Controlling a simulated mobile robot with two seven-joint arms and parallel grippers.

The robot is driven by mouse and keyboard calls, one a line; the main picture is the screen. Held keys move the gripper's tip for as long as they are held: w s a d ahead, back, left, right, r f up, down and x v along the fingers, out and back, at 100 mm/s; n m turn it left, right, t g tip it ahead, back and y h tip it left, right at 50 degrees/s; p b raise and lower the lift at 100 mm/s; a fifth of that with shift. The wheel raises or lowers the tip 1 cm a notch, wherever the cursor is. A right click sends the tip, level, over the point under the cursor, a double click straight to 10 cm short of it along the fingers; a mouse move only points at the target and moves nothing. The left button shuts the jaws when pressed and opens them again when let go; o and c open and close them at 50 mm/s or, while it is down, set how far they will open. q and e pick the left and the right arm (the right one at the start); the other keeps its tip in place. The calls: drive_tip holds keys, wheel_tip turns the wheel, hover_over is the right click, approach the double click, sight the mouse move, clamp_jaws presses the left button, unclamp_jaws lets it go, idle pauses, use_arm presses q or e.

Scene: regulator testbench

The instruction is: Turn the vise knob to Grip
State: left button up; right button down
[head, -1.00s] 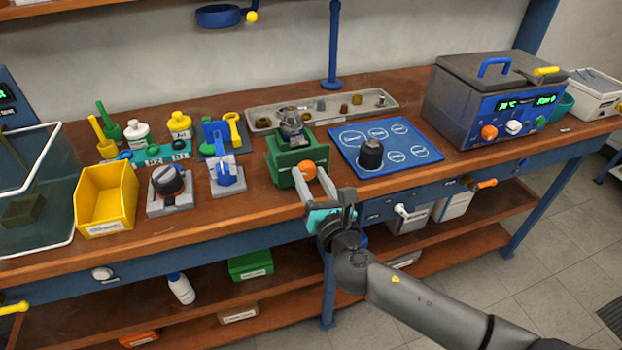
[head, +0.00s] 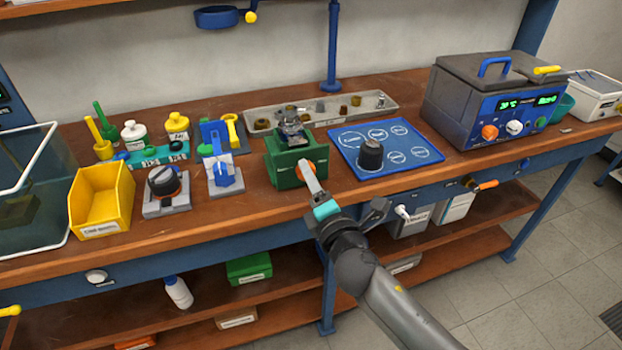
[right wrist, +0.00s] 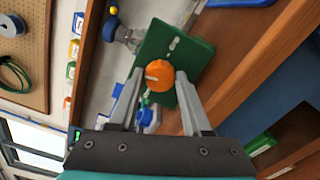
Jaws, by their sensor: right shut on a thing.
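The green vise (head: 284,174) stands near the front edge of the bench, with a metal-topped part held in it. Its orange knob (head: 304,167) faces the front, partly covered by a finger. My right gripper (head: 309,170) is at the knob, rolled so that one finger mostly shows. In the right wrist view the knob (right wrist: 160,74) sits between the two fingers of the gripper (right wrist: 157,79), with a pale pointer mark toward the picture's left. The gripper is shut on it. Any label by the knob is unreadable. My left gripper is not in view.
Left of the vise is a blue clamp fixture (head: 222,174), then a black dial on a grey base (head: 166,190) and a yellow bin (head: 100,200). Right of it lies a blue mat (head: 385,150) with a black cylinder (head: 370,157). A metal tray (head: 340,108) lies behind.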

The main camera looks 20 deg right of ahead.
drive_tip(key=m, duration=0.3)
drive_tip(key=shift+m, duration=0.9)
drive_tip(key=m+p, duration=0.1)
drive_tip(key=m, duration=0.1)
drive_tip(key=shift+m, duration=1.3)
drive_tip(key=shift+m+p, duration=0.65)
drive_tip(key=shift+m, duration=0.25)
drive_tip(key=m+p, duration=0.1)
drive_tip(key=m, duration=0.1)
drive_tip(key=shift+m, duration=0.3)
drive_tip(key=m+p, duration=0.2)
drive_tip(key=m, duration=0.1)
drive_tip(key=shift+f+m+p, duration=0.1)
drive_tip(key=shift+m+p, duration=0.8)
drive_tip(key=shift+m, duration=0.7)
